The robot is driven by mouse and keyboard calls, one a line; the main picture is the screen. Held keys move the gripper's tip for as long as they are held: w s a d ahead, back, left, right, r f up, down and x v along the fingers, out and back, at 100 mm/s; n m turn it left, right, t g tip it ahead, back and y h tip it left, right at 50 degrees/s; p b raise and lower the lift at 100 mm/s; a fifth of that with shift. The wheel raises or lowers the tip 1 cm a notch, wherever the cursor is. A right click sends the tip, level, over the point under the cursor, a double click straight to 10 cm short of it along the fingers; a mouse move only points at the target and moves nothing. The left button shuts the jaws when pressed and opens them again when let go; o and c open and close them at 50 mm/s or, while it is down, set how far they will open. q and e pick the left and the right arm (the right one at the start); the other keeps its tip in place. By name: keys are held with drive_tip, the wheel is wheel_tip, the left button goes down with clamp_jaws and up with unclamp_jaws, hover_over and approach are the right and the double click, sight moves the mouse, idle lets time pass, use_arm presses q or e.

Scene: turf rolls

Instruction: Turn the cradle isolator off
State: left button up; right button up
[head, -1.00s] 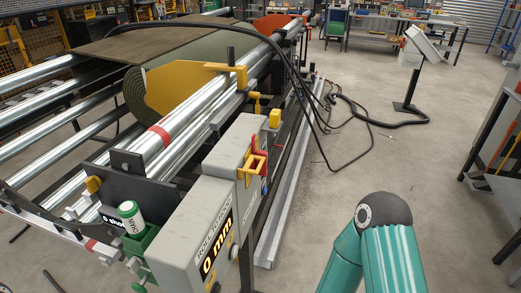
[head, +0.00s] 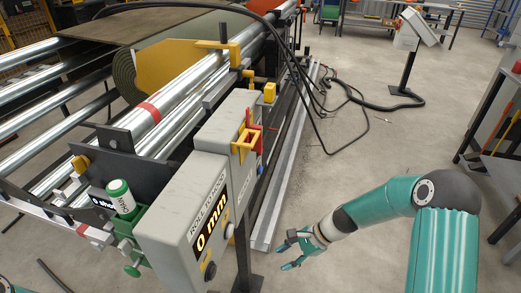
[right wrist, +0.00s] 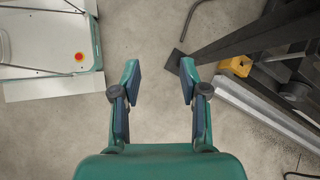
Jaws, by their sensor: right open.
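The cradle isolator appears to be the red handle with a yellow bracket (head: 246,142) on the right side of a grey control box (head: 222,125). The handle's exact position is too small to tell. My right gripper (head: 289,257) is open and empty, over the floor to the right of the box and lower in the picture than the handle. In the right wrist view its two fingers (right wrist: 159,70) stand apart with bare floor between them. The isolator cannot be made out in that view. My left gripper is not in view.
A grey box with a "0 mm" display (head: 205,225) stands in front of the control box. Steel rollers (head: 165,125) and a turf roll (head: 124,66) lie behind. A black hose (head: 335,140) loops over the floor. Floor right of the metal rail (head: 283,185) is largely clear.

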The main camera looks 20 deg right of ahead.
drive_tip(key=w+d+r+m+t+y+b, duration=0.1)
drive_tip(key=w+d+r+m+t+y, duration=0.2)
drive_tip(key=r, duration=0.4)
drive_tip(key=w+d+r+m+t+y+b, duration=0.1)
drive_tip(key=w+d+r+m, duration=0.15)
drive_tip(key=w+r, duration=0.3)
drive_tip(key=d+r+m+t+y, duration=0.1)
drive_tip(key=d+r+t+y, duration=0.15)
drive_tip(key=r, duration=0.75)
drive_tip(key=d+r+t+y, duration=0.1)
drive_tip(key=d+r, duration=0.3)
drive_tip(key=r, duration=0.5)
use_arm(q)
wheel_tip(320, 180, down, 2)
drive_tip(key=shift+p, duration=0.5)
use_arm(e)
drive_tip(key=x, duration=1.6)
drive_tip(key=shift+w+a+r, duration=0.1)
drive_tip(key=shift+w+a, duration=0.05)
drive_tip(key=shift+w, duration=0.4)
clamp_jaws()
drive_tip(key=shift+s+a, duration=0.1)
